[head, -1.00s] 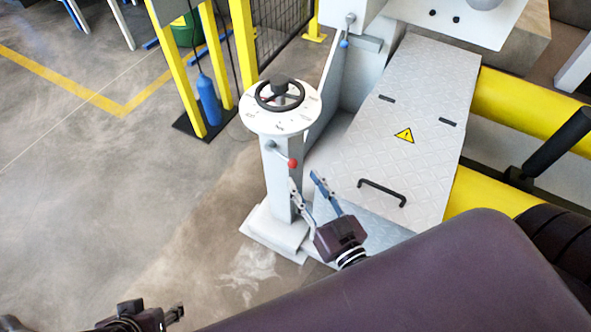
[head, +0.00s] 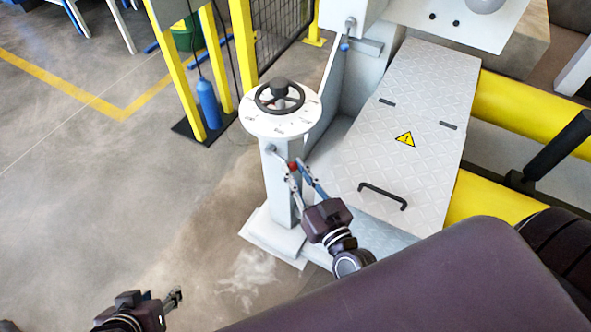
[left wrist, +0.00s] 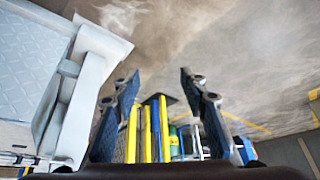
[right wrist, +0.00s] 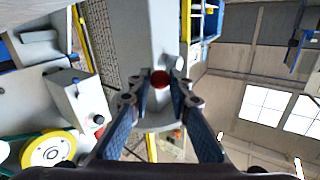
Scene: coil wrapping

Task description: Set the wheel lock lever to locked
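The wheel lock lever has a red knob (head: 293,167) and sits on the side of the grey pedestal (head: 280,195) below the handwheel (head: 280,97). My right gripper (head: 296,165) is at the knob, with its fingertips on either side of it. In the right wrist view the red knob (right wrist: 160,79) lies between the fingers, with a gap visible at the left finger; contact at the right finger is unclear. The fingers partly hide the lever in the head view. My left gripper (head: 176,296) is open and empty, low over the floor; its spread fingers show in the left wrist view (left wrist: 158,75).
A sloped tread-plate cover (head: 415,130) with a black handle (head: 383,195) stands right of the pedestal. Yellow posts (head: 178,70) and a blue cylinder (head: 208,102) stand behind to the left. The floor at left is free.

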